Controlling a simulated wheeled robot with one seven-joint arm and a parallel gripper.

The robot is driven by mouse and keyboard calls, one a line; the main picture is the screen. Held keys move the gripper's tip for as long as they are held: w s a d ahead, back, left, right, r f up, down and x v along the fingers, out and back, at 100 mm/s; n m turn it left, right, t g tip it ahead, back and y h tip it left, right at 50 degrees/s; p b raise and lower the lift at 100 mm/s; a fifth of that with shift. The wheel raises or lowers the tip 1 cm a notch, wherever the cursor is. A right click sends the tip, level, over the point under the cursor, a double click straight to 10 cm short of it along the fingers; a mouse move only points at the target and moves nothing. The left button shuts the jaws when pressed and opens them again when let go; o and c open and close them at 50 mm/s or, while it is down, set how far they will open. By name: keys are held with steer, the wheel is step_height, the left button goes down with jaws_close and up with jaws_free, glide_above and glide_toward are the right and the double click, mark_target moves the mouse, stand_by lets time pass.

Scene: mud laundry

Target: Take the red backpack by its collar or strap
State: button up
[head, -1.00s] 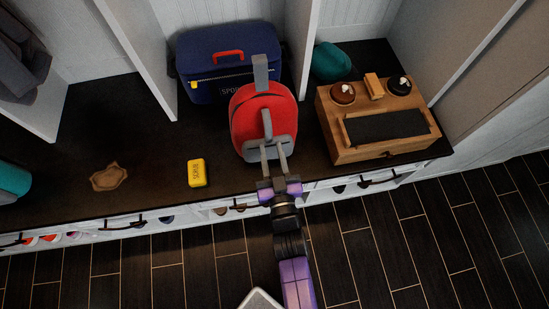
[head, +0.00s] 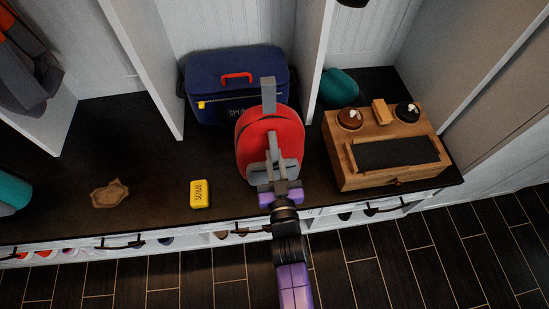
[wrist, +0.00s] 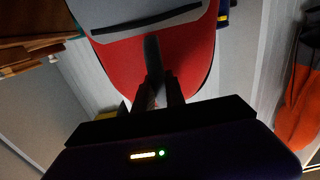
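The red backpack (head: 292,136) stands upright on the dark bench, with a grey strap rising from its top and a grey panel low on its front. A grey strap or loop (head: 273,146) stands out from its front. My gripper (head: 273,171) is right at the front of the backpack, low on it. In the wrist view, the backpack (wrist: 196,55) fills the upper middle, and a dark strap (wrist: 152,57) reaches down between the two fingertips of my gripper (wrist: 159,90). I cannot tell whether the fingers press on it.
A blue cooler bag (head: 235,90) with a red handle stands behind the backpack. A wooden box (head: 345,175) is close on the right, and a teal item (head: 340,87) lies behind it. A yellow scrub block (head: 200,194) and a brown dish (head: 110,193) lie left. White dividers (head: 311,70) rise behind.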

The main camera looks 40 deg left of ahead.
mark_target(274, 150)
steer(key=shift+r, duration=0.15)
jaws_close()
steer(key=shift+r+p, duration=2.7)
steer(key=shift+r, duration=0.3)
steer(key=shift+f, duration=0.1)
